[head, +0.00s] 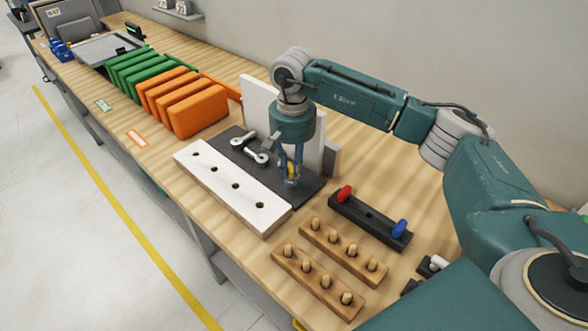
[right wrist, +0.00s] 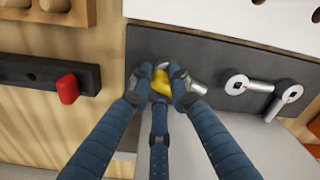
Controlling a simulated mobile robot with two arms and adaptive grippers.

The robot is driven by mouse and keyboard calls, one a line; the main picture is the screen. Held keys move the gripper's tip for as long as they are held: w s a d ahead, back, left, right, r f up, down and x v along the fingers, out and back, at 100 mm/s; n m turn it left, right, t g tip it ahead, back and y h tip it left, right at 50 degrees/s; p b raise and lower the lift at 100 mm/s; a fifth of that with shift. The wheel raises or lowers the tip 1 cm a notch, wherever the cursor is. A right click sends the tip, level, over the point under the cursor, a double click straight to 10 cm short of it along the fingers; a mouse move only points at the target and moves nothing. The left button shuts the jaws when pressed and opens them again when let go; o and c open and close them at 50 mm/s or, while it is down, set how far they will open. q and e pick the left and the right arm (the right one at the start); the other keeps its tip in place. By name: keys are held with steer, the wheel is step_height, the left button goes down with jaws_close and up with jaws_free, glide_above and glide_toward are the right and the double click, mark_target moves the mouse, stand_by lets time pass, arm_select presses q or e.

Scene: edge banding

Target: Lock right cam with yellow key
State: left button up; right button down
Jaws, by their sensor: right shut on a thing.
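My right gripper (head: 290,178) is shut on the yellow key (head: 291,170), low over the right end of the dark fixture plate (head: 310,193). In the right wrist view the fingers (right wrist: 160,82) close around the yellow key (right wrist: 161,80). The right cam (right wrist: 198,88) shows a silver end beside the key. The key is over or in it, but the fingers hide the contact. Two other silver cams, one (head: 243,138) and another (head: 257,157), lie to the left on the plate. My left gripper is not in view.
A black key rack (head: 370,216) holds a red key (head: 345,193) and a blue key (head: 400,228). A white board with holes (head: 225,185) lies in front of the plate. Wooden dowel blocks (head: 320,283) stand at the front. Orange panels (head: 198,110) stand left.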

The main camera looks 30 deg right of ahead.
steer(key=m, duration=0.3)
steer(key=shift+w+a, duration=0.1)
steer(key=shift+a, duration=0.15)
steer(key=shift+m, duration=0.9)
